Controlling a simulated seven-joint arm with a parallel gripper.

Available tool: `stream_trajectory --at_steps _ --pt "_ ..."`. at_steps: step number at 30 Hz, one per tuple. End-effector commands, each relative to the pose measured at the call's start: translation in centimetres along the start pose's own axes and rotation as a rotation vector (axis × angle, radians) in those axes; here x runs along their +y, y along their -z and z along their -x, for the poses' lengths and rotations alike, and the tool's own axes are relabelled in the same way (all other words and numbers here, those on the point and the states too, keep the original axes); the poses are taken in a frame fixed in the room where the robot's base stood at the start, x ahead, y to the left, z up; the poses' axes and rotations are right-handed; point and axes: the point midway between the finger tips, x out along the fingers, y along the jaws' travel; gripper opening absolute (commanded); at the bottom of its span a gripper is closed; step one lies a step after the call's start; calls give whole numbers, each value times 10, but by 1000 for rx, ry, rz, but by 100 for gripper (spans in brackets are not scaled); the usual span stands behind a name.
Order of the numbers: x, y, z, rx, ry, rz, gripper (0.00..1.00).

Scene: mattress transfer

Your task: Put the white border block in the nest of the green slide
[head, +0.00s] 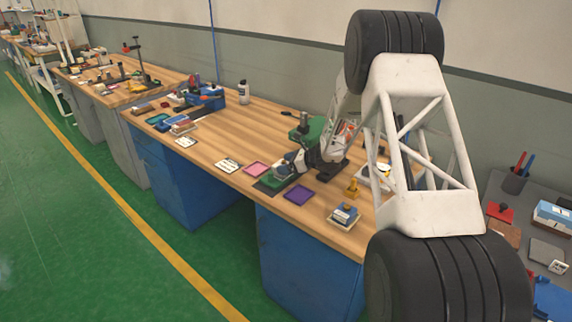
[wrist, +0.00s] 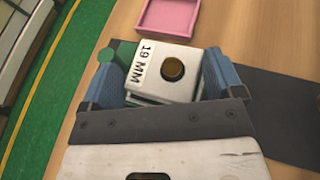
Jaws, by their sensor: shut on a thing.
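A white block (wrist: 182,62) with a round dark brown centre and the label "19 MM" is between the two blue fingers of my gripper (wrist: 165,75) in the wrist view. My gripper is shut on it. Green layers (wrist: 145,98) show under and in front of the block, and a green rounded part (wrist: 124,52) shows at its left. I cannot tell whether the green parts belong to the block or to the green slide. In the head view my gripper (head: 283,172) is low over the bench, by a dark mat (head: 268,188). The nest is not clearly visible.
A pink tray (head: 257,168) lies left of my gripper, and a purple tray (head: 299,195) lies in front. A yellow piece (head: 352,188) and a blue-and-white block (head: 345,214) stand to the right. White cards (head: 228,165) lie further left. Bench wood between them is bare.

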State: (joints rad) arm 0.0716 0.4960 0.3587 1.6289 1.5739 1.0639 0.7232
Motion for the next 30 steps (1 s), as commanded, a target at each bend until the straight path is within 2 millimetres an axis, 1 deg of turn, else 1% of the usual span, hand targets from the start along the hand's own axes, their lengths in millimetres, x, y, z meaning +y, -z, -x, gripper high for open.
stream_trajectory --at_steps 4,5,6,7,17,20,26,30 --pt "0 3 -1 0 0 0 62" --pt "0 2 -1 0 0 0 91" --pt "0 2 -1 0 0 0 97" --pt "0 2 -1 0 0 0 100" --pt "0 0 0 0 0 0 100" --pt "0 -1 4 0 1 0 100" --pt "0 -1 24 -1 2 -1 100" --pt "0 -1 44 0 2 0 100"
